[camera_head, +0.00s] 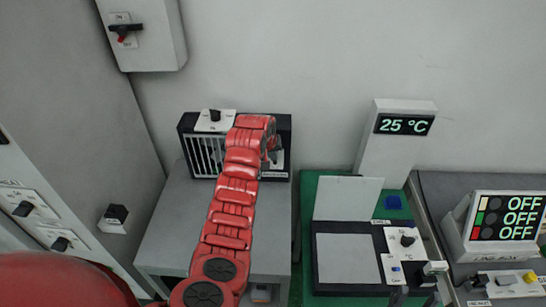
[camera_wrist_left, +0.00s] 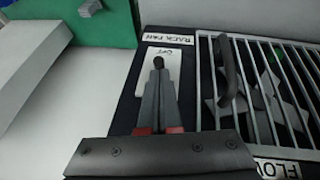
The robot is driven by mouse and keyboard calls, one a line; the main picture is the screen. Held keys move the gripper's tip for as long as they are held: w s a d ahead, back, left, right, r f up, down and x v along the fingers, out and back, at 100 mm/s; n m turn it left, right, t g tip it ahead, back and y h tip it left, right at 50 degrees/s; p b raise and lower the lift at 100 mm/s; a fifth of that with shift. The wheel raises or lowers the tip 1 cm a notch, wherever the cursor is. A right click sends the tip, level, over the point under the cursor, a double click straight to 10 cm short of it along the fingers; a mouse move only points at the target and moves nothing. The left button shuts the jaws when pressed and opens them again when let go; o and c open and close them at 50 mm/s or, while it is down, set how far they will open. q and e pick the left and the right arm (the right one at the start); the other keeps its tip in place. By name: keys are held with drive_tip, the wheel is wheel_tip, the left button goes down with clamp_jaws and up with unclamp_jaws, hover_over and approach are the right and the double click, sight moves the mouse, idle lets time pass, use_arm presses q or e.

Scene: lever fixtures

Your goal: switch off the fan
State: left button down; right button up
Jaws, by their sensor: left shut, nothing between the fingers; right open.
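The rack fan (camera_head: 187,140) is a black box with a white grille (camera_head: 203,156) on a grey bench in the head view. In the left wrist view its grille (camera_wrist_left: 262,110) is at the right, beside a white switch plate (camera_wrist_left: 176,56) marked OFF. My left gripper (camera_wrist_left: 158,64) is shut and empty, its tips over that plate. A dark knob shows at the tips; whether they touch it I cannot tell. In the head view my red left arm hides part of the fan, and the left gripper (camera_head: 272,152) is partly hidden. My right gripper (camera_head: 415,297) is open at the bottom edge.
A green board (camera_head: 307,210) with a black box and small switches stands right of the fan. A 25 °C display (camera_head: 404,125) is behind it. An OFF panel (camera_head: 508,218) stands far right. A wall box with a rotary switch (camera_head: 126,29) hangs upper left.

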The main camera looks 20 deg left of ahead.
sight(274, 164)
use_arm(q)
drive_tip(key=f+t+b, duration=0.1)
drive_tip(key=t+b, duration=0.1)
drive_tip(key=b, duration=0.1)
drive_tip(key=s+f+t+y+b, duration=0.1)
drive_tip(key=t+b, duration=0.1)
drive_tip(key=b, duration=0.2)
drive_tip(key=s+t+b, duration=0.1)
drive_tip(key=t+b, duration=0.1)
drive_tip(key=b, duration=0.1)
drive_tip(key=shift+d+f+t+b, duration=0.3)
drive_tip(key=shift+f+b, duration=0.05)
drive_tip(key=shift+f, duration=0.05)
drive_tip(key=shift+w+a+r, duration=0.2)
drive_tip(key=shift+w+r, duration=0.2)
drive_tip(key=shift+w, duration=0.2)
